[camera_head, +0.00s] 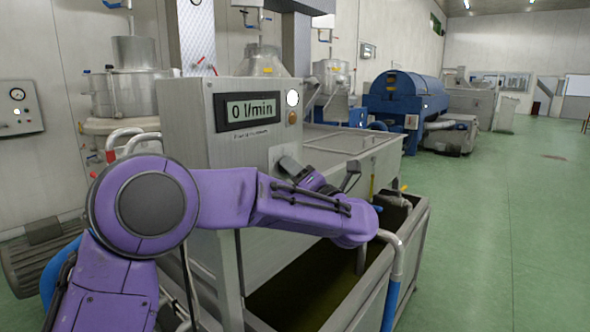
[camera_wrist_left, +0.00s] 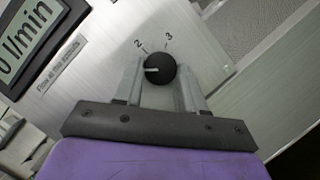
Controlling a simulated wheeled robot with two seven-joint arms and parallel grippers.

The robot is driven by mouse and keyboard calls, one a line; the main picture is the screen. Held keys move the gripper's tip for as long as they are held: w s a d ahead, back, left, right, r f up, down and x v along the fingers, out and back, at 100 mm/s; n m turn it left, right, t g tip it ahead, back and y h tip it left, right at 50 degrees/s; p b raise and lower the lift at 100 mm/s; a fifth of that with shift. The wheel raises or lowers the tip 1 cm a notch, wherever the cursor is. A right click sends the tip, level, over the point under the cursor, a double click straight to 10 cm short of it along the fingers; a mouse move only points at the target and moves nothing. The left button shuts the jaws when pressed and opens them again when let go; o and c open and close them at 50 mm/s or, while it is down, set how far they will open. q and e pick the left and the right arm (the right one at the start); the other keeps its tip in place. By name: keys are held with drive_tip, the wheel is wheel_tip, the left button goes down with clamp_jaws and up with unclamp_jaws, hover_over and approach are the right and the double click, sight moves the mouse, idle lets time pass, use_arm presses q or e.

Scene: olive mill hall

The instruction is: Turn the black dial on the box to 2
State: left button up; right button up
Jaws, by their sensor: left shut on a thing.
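The grey box (camera_head: 190,125) stands at left centre in the head view, with a display (camera_head: 250,111) reading "0 l/min". The black dial (camera_wrist_left: 161,67) is hidden behind my arm in the head view. In the left wrist view it is a round knob with a white pointer mark aimed left, below the printed "2" (camera_wrist_left: 138,43). The "3" (camera_wrist_left: 168,36) is further clockwise, above the dial. My left gripper (camera_wrist_left: 160,80) is shut on the dial, one finger on each side. It also shows in the head view (camera_head: 281,163), at the box's front. My right gripper is not in view.
A metal tank (camera_head: 330,290) with a raised rim lies below and right of my left arm. A white and blue pipe (camera_head: 391,270) stands at its near corner. A blue machine (camera_head: 405,95) is further back. The green floor (camera_head: 490,220) at right is clear.

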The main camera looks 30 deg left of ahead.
use_arm(q)
drive_tip(key=shift+s+r+m+h+p, duration=0.15)
drive_tip(key=shift+m+h+p, duration=0.5)
drive_tip(key=shift+m+p, duration=1.15)
drive_tip(key=shift+w+r+m+h+p, duration=0.15)
drive_tip(key=shift+m+h+p, duration=0.45)
drive_tip(key=shift+m+p, duration=1.25)
drive_tip(key=shift+s+r+m+h+p, duration=0.15)
drive_tip(key=shift+m+h+p, duration=0.5)
drive_tip(key=shift+m+p, duration=1.15)
drive_tip(key=shift+n+p, duration=0.45)
drive_tip(key=shift+p, duration=0.05)
drive_tip(key=o, duration=1.1)
drive_tip(key=shift+c, duration=0.2)
drive_tip(key=b+v, duration=0.2)
drive_tip(key=v, duration=0.8)
drive_tip(key=shift+d, duration=0.25)
drive_tip(key=shift+r, duration=0.1)
